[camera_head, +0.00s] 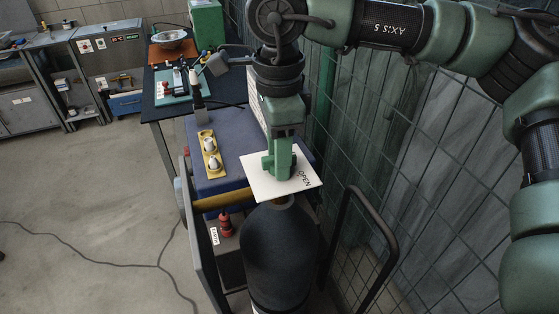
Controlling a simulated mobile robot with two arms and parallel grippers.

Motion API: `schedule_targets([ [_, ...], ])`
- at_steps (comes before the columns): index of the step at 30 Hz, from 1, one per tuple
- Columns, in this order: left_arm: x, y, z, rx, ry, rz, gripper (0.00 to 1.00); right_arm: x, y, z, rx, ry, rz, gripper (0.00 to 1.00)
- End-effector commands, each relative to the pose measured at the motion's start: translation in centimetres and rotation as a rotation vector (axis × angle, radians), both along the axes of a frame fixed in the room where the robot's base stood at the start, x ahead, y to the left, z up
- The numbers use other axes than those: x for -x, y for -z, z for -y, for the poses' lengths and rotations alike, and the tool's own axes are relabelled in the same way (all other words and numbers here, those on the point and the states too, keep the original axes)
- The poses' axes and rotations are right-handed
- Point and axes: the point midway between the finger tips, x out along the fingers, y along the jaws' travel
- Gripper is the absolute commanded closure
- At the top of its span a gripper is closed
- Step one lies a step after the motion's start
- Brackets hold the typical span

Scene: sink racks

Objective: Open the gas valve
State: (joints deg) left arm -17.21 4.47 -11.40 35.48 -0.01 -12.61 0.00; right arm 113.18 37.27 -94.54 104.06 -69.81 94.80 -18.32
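A dark gas cylinder (278,262) stands upright in the lower middle. A white square card marked OPEN (306,180) lies tilted at its top, around the neck. My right gripper (277,166) is green and points straight down over the card, above the cylinder's neck. Its fingers are close to the card's middle. The valve itself is hidden behind the gripper and card, so I cannot tell whether the fingers touch it or how far apart they are. My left gripper is not in view.
A wire mesh fence (425,200) closes off the right side, and a black tubular handle (357,192) rises right of the cylinder. A blue case (233,140) with a yellow strip (210,152) is behind it. Grey floor (100,190) at left is mostly free, with a cable.

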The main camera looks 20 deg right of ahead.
Motion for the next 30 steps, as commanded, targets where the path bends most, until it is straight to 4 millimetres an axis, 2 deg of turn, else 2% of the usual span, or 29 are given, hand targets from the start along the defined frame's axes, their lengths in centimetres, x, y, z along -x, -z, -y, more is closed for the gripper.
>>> schedule_targets([
  [4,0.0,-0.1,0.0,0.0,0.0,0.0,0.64,0.0,-0.1,0.0,0.0,0.0,0.0,0.6],
  [5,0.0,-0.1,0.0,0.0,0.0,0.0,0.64,0.0,-0.1,0.0,0.0,0.0,0.0,0.66],
  [6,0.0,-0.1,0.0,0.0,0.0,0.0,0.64,0.0,-0.1,0.0,0.0,0.0,0.0,0.77],
  [9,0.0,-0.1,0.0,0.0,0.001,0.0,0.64,0.0,-0.1,0.0,0.0,0.0,0.0,1.0],
  [15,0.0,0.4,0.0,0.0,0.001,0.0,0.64,0.0,0.1,0.0,-0.001,0.038,0.0,1.0],
  [30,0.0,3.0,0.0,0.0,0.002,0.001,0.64,0.0,0.1,0.0,-0.001,0.417,0.001,1.0],
])
